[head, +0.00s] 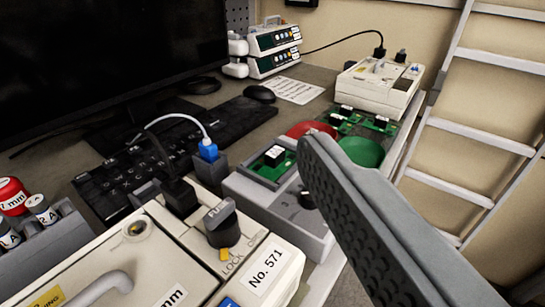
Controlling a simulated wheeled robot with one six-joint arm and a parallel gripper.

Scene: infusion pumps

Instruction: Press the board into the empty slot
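A green circuit board (269,166) with a black and white part lies at the far end of a grey fixture (262,201), mid-picture. I cannot tell whether it is seated in a slot or only resting there. More green boards (343,114) (379,126) lie farther back, past the dishes. No empty slot shows clearly; the right part of the fixture is hidden behind my gripper (322,150). One grey finger with a textured pad reaches in from the lower right, its tip just right of the near board. I see no board held, and the other finger cannot be made out.
A red dish (309,130) and a green dish (361,151) stand behind the fixture. A white pump labelled No. 571 (190,262) fills the near left. A keyboard (115,186), monitor (110,60) and mouse (259,93) are left. Another pump (375,85) stands behind; a ladder (480,130) is right.

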